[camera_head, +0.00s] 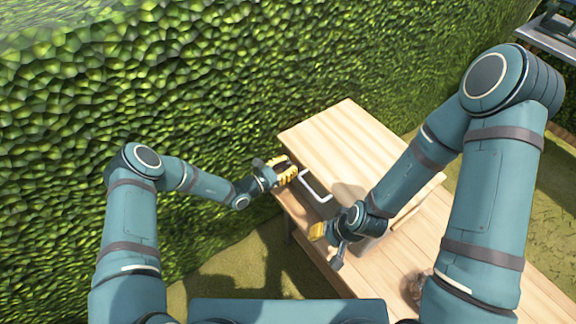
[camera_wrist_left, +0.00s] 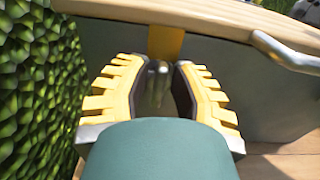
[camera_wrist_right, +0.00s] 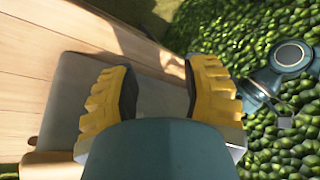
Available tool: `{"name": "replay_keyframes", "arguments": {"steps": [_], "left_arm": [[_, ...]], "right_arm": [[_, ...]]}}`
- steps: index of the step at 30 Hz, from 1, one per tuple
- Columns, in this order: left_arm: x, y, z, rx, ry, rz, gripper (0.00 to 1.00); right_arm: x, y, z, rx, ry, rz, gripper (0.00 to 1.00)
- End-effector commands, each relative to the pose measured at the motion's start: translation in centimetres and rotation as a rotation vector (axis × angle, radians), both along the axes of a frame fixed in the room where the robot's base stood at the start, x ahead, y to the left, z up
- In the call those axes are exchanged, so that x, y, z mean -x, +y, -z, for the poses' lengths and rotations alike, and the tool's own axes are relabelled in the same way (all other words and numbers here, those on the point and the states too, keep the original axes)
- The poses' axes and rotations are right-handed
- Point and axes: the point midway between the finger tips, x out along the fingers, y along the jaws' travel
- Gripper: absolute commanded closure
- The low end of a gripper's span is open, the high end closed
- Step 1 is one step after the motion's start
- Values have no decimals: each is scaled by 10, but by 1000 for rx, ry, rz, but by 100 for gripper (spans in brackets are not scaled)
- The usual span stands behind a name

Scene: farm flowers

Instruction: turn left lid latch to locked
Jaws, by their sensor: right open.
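A grey box with a pale wooden lid (camera_head: 345,140) stands on a wooden bench. In the left wrist view, a yellow piece (camera_wrist_left: 165,42) sits on the grey wall just below the lid edge (camera_wrist_left: 200,16). The left lid latch (camera_wrist_left: 160,85) shows as a small grey lever beneath it, between the finger pads. My left gripper (camera_head: 290,170) is at the left end of the box front, its fingers (camera_wrist_left: 162,70) drawn in on the lever, which is partly hidden. My right gripper (camera_head: 328,240) is open and empty, in front of the box's right side.
A metal handle (camera_head: 316,188) sticks out from the box front; it also shows in the left wrist view (camera_wrist_left: 285,52). The wooden bench (camera_head: 480,265) runs to the lower right. A green hedge (camera_head: 150,80) stands close behind and left of my left arm.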

Motion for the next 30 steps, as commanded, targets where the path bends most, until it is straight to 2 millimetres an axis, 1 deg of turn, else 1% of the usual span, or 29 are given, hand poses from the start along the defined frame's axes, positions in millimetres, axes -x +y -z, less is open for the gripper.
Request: {"name": "replay_keyframes", "arguments": {"steps": [11,17,23,30], "left_arm": [[0,0,-1,-2,-5,0,100],[0,0,-1,-31,-44,0,100],[1,-1,-1,-103,-143,0,100],[2,-2,-2,-229,-319,-1,100]], "right_arm": [[0,0,0,0,0,0,53],[-1,0,-2,0,-2,2,53],[-2,0,-7,1,-5,4,53],[-5,-1,-15,2,-11,8,53]]}}
